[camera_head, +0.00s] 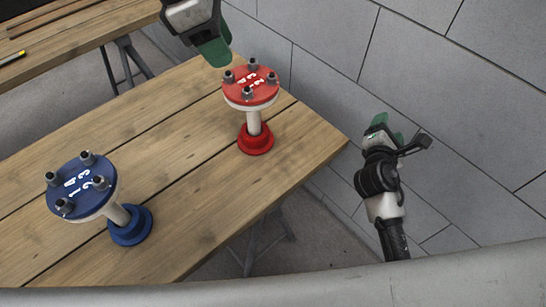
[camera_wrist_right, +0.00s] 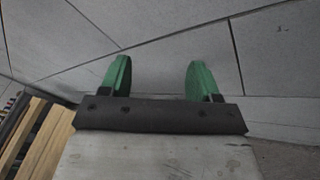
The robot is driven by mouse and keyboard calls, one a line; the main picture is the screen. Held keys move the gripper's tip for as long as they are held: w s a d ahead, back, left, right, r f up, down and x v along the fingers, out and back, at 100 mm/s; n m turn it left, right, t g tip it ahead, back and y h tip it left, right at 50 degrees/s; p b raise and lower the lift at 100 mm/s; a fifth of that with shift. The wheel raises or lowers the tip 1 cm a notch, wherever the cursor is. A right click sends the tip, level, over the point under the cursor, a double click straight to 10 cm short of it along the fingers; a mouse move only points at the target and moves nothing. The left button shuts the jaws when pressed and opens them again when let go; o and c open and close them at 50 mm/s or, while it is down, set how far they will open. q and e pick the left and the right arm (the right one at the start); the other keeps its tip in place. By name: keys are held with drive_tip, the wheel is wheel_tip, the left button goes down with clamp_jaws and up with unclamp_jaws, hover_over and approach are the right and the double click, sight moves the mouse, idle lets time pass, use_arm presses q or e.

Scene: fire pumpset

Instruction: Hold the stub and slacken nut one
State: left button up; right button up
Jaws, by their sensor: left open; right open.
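A red flanged stub (camera_head: 252,88) stands upright on the wooden table near its right corner, with a white pipe and a red base. Several grey nuts sit on its top flange, around white markings. A blue flanged stub (camera_head: 82,187) stands at the table's left front, also with several nuts and white markings. My left gripper (camera_head: 218,54) is at the top, just behind and left of the red flange, apart from it. My right gripper (camera_head: 384,130) is off the table's right side, open and empty. Its green fingers are spread in the right wrist view (camera_wrist_right: 158,80).
The wooden table (camera_head: 190,190) has clear planks between the two stubs. A grey block wall (camera_head: 450,90) runs close along the right.

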sight(256, 128)
drive_tip(key=a+n+t+y, duration=0.1)
drive_tip(key=a+n+y, duration=0.1)
drive_tip(key=a, duration=0.3)
drive_tip(key=a+n+t+y, duration=0.1)
drive_tip(key=a+n+y, duration=0.1)
drive_tip(key=a+n, duration=0.2)
drive_tip(key=a+r+n+t+y, duration=0.1)
drive_tip(key=a+n+y, duration=0.2)
drive_tip(key=a, duration=0.4)
drive_tip(key=shift+s+n, duration=0.3)
drive_tip(key=shift+s, duration=0.1)
drive_tip(key=s+a+n+y, duration=0.1)
drive_tip(key=a+n+y, duration=0.1)
drive_tip(key=a, duration=0.2)
drive_tip(key=s+a+n+y, duration=0.2)
drive_tip(key=a+n, duration=0.1)
drive_tip(key=a, duration=0.1)
drive_tip(key=s+a+n+y, duration=0.2)
drive_tip(key=a, duration=0.2)
drive_tip(key=shift+s+a+n+y, duration=0.1)
drive_tip(key=shift+s+n+y, duration=0.15)
drive_tip(key=shift+n+y, duration=0.05)
drive_tip(key=shift+w+a, duration=0.1)
drive_tip(key=shift+a, duration=0.15)
drive_tip(key=x, duration=1)
drive_tip(key=shift+w+a+f, duration=0.1)
drive_tip(key=shift+a+f, duration=0.05)
drive_tip(key=shift+a, duration=0.05)
drive_tip(key=shift+c, duration=0.3)
clamp_jaws()
